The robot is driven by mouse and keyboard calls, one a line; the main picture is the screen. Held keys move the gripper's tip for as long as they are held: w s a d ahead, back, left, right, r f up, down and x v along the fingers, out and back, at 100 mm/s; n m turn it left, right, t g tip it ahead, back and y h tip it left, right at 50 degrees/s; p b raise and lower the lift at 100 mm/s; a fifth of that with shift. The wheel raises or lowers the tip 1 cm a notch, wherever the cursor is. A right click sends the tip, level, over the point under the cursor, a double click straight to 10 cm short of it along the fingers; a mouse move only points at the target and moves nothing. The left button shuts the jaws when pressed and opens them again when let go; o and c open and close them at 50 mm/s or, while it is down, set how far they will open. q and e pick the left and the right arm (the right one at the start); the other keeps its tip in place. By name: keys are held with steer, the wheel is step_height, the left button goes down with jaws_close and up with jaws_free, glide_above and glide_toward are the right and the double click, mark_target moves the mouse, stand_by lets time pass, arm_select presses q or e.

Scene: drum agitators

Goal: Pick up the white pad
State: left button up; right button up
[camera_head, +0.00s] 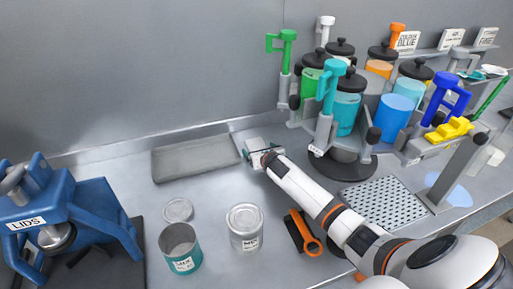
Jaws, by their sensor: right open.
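My right arm reaches in from the lower right, and its gripper (262,152) is low over the bench at the right end of a flat grey mat (195,157). A small whitish, flat piece (254,143), which may be the white pad, shows right at the gripper. The gripper partly covers it, and I cannot tell whether they touch. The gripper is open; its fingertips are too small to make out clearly. My left gripper is not in view.
A rack with coloured cans (395,115) and clamps stands right of the gripper. Bench left of the arm is partly clear.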

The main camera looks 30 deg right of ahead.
steer(key=shift+w+d+f, duration=0.1)
steer(key=shift+w, duration=0.15)
steer(key=c, duration=1)
steer(key=shift+c, duration=0.3)
steer(key=shift+s, duration=0.1)
